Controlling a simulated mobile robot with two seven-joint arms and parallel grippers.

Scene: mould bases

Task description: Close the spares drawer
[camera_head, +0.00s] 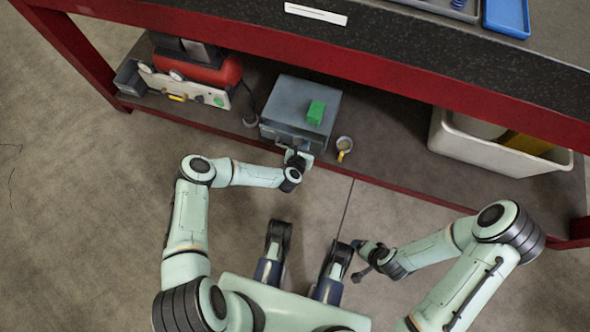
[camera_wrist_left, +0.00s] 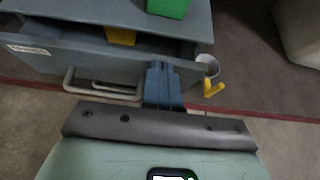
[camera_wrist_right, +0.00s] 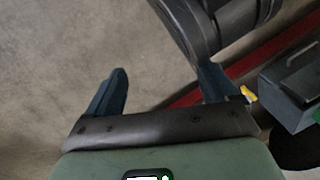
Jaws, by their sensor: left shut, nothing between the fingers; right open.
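The spares drawer (camera_wrist_left: 95,66) is part of a grey-blue cabinet (camera_head: 298,98) on the lower shelf. It stands partly open, with a yellow thing (camera_wrist_left: 121,36) inside. Its front carries a pale label (camera_wrist_left: 29,50) and a grey bar handle (camera_wrist_left: 104,89). My left gripper (camera_head: 297,159) is shut and empty at the drawer front. In the left wrist view its fingers (camera_wrist_left: 163,78) overlap the front right of the handle; I cannot tell whether they touch. My right gripper (camera_wrist_right: 163,86) is open and empty over the floor, away from the drawer.
A green block (camera_head: 316,112) lies on the cabinet. A cup with a yellow handle (camera_head: 344,146) stands right of it. A red machine (camera_head: 200,72) is at left, a white bin (camera_head: 490,148) at right. The worktable's red edge (camera_head: 300,50) overhangs the shelf.

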